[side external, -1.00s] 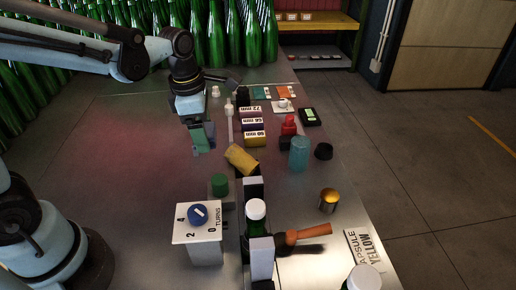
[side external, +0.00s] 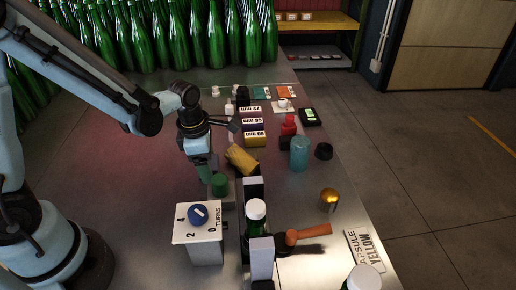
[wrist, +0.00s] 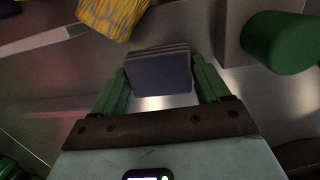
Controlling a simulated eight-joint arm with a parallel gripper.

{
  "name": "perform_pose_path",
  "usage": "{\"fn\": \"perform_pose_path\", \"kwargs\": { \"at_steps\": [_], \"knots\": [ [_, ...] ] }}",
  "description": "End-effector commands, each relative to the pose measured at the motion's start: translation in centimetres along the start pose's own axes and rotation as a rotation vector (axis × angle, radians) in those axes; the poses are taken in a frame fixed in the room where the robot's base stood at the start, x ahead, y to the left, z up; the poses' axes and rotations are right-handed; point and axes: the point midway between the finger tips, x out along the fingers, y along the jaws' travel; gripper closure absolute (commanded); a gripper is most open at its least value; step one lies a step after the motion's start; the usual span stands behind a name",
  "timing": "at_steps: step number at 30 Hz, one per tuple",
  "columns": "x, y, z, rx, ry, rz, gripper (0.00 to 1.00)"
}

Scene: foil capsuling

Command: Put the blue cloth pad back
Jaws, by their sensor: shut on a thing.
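The blue cloth pad (wrist: 160,72) looks dark blue-grey and layered in the wrist view. It sits between the two green fingers of my gripper (wrist: 160,80), which is shut on it. In the side view my gripper (side external: 204,172) points down, left of a yellow mottled roll and close to a green round knob. The pad cannot be made out in the side view. Whether it touches the bench below is not clear.
A dial box (side external: 203,241) stands in front. A capped bottle (side external: 256,218) stands right of it. The bench left is clear.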

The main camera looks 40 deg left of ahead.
Motion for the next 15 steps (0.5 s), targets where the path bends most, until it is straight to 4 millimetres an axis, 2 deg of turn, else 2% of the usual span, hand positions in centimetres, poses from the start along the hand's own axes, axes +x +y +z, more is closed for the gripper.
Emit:
{"fn": "perform_pose_path", "kwargs": {
  "at_steps": [12, 13, 15],
  "knots": [
    [0.43, -0.03, -0.04, 0.0, 0.0, 0.0, 0.58],
    [0.42, -0.03, -0.04, 0.0, 0.0, 0.0, 0.22],
    [0.4, -0.04, -0.04, 0.0, 0.0, 0.0, 0.11]
  ]
}}
